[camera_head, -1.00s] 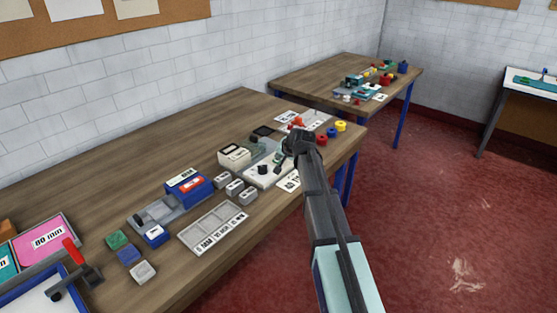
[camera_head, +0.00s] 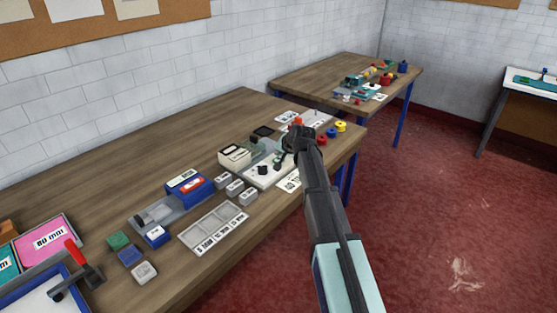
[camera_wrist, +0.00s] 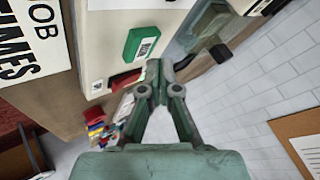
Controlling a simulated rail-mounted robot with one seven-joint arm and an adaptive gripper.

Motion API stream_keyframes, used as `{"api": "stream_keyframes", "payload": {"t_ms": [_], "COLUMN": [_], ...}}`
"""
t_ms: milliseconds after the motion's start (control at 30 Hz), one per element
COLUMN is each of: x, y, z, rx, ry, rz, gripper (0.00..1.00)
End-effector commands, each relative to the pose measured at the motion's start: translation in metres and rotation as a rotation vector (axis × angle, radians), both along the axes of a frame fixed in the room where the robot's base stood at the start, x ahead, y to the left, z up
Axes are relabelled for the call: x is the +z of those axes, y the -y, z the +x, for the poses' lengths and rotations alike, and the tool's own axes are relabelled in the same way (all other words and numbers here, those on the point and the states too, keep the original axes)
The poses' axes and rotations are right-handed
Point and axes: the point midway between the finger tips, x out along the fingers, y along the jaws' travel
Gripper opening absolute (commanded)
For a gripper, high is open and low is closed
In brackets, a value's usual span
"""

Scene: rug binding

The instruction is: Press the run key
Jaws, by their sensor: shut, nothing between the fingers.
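In the wrist view a green key (camera_wrist: 142,42) with a small white label sits on a pale machine body (camera_wrist: 100,30); the label is too small to read. My gripper (camera_wrist: 158,68) is shut and empty, its fingertips just beside the lower right edge of the green key. I cannot tell whether they touch it. In the head view my gripper (camera_head: 297,138) is over the far end of the white machine (camera_head: 268,172) on the long table and hides part of it.
A dark red part (camera_wrist: 125,78) lies close to the fingertips, and a black knob (camera_wrist: 221,53) is to their right. A "JOB TIMES" card (camera_wrist: 35,40) is at the left. Grey blocks (camera_head: 235,188), a tray (camera_head: 213,229) and coloured spools (camera_head: 331,132) stand around the machine.

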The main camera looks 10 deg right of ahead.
Motion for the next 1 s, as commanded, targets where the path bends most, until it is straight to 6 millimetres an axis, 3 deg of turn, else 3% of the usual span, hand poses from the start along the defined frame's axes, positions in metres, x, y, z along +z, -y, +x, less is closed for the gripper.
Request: {"api": "stream_keyframes", "payload": {"t_ms": [600,1000], "x": [0.046,0.05], "y": [0.0,0.0], "z": [0.0,0.0], "rx": [-0.001,0.0], "ry": [0.001,0.0], "rz": [0.0,0.0], "gripper": [0.0,0.0]}}
